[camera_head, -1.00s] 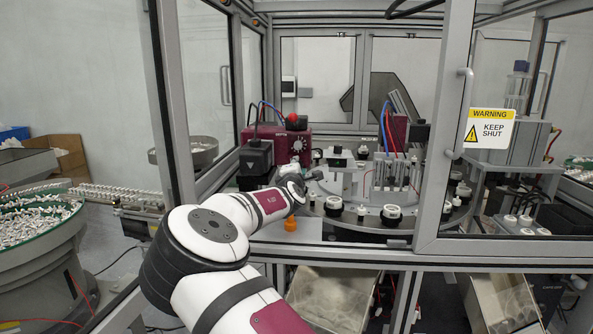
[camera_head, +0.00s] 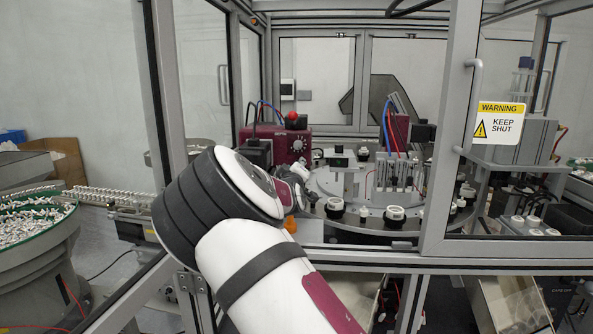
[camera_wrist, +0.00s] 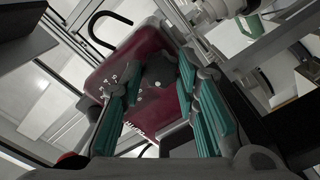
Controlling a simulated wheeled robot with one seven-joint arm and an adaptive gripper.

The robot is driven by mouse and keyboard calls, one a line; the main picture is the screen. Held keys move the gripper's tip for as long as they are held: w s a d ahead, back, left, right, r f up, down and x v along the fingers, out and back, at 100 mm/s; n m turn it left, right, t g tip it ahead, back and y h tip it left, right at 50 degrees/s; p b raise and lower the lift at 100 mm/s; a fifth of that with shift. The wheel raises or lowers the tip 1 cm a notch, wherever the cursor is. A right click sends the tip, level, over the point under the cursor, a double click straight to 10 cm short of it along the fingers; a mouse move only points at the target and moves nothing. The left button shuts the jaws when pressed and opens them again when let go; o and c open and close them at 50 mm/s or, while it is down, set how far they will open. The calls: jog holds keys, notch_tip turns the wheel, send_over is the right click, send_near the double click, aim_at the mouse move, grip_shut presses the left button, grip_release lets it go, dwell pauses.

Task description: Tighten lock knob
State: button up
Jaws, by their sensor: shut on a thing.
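The dark lock knob (camera_wrist: 158,76) sits on the face of a maroon box in the wrist view, between the tips of my gripper's teal-padded fingers. My gripper (camera_wrist: 160,84) is shut on this knob, one finger on each side. Its exact finger contact is dim and hard to make out. In the head view, my forearm covers most of the gripper, and the knob cannot be picked out there. The maroon box (camera_head: 270,134) stands behind my wrist, with a pale dial on its front.
A rotary table (camera_head: 370,226) with black and white cap holders lies to the right of my wrist. An orange knob (camera_head: 290,224) is close below my arm. The cell's framed door (camera_head: 462,150) with a warning sign stands at right, a bowl feeder (camera_head: 40,245) at left.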

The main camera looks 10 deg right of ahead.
jog(key=shift+f+m+b, duration=0.1)
jog(key=shift+m+b, duration=0.8)
jog(key=shift+m, duration=2.9)
jog(key=o, duration=1.2)
jog(key=shift+c, duration=0.2)
notch_tip(320, 180, up, 10)
jog(key=shift+r, duration=0.1)
